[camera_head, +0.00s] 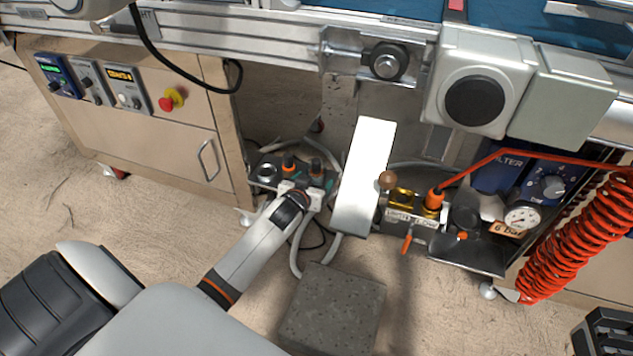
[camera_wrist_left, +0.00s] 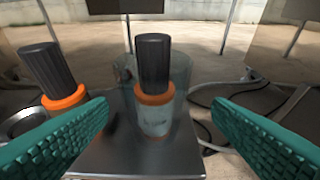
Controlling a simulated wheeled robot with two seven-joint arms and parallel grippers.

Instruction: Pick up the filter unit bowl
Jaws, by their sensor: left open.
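A clear cylinder with an orange collar and a ribbed black top, which looks like the filter unit bowl (camera_wrist_left: 153,118), stands upright on a metal tray. In the left wrist view my left gripper (camera_wrist_left: 158,108) is open, with a green ribbed finger pad on each side of the cylinder. I see no contact, and the cylinder seems to stand at or just past the fingertips. My right gripper is not in view.
A similar black-topped piece with an orange ring (camera_wrist_left: 52,78) stands close on the left. A white panel (camera_head: 366,175) rises right of the gripper. Further right are a valve block (camera_head: 412,207), a gauge (camera_head: 522,218) and a coiled red hose (camera_head: 565,250). A grey block (camera_head: 332,310) lies on the floor.

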